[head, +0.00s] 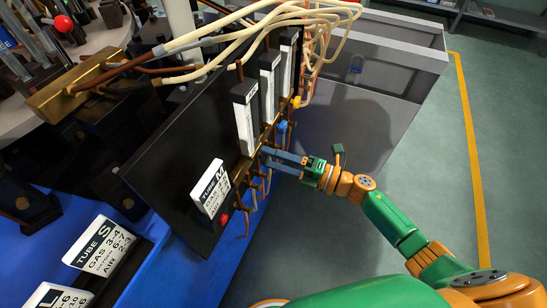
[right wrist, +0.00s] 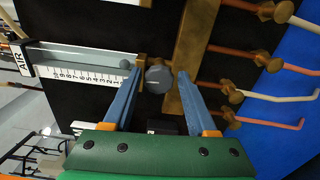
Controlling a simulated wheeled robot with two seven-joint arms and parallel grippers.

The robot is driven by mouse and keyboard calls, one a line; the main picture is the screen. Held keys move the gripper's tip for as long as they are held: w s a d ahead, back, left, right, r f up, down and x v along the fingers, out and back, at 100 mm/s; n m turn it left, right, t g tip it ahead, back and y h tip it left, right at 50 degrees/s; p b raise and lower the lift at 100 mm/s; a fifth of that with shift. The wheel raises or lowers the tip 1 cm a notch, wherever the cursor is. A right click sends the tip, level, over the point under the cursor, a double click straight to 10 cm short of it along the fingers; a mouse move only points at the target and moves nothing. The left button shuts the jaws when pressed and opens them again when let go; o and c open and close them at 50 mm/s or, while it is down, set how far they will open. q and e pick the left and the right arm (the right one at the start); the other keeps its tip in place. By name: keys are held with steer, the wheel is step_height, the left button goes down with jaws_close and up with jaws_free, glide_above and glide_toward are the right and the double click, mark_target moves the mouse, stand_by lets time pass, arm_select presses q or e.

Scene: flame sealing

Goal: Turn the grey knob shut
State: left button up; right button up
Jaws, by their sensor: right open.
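The grey knob (right wrist: 158,77) shows in the right wrist view. It sits at the end of a flowmeter (right wrist: 80,68) with an AIR label and a number scale, beside a brass bar (right wrist: 192,65). My right gripper (right wrist: 161,72) is open, with one blue finger on each side of the knob. Small gaps seem to show between knob and fingers; contact is hard to judge. In the head view my right gripper (head: 270,158) reaches the front of the black panel (head: 160,150) from the right. I cannot make out the grey knob there. My left gripper is out of view.
Copper pipes with brass fittings (right wrist: 228,86) stick out close to the right finger. A blue knob (head: 283,126), a yellow knob (head: 296,102) and a red knob (head: 224,219) line the panel. Pale hoses (head: 300,18) hang above. Green floor (head: 430,150) to the right is clear.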

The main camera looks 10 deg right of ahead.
steer(key=shift+o, duration=0.5)
steer(key=v, duration=0.7)
steer(key=shift+b, duration=0.35)
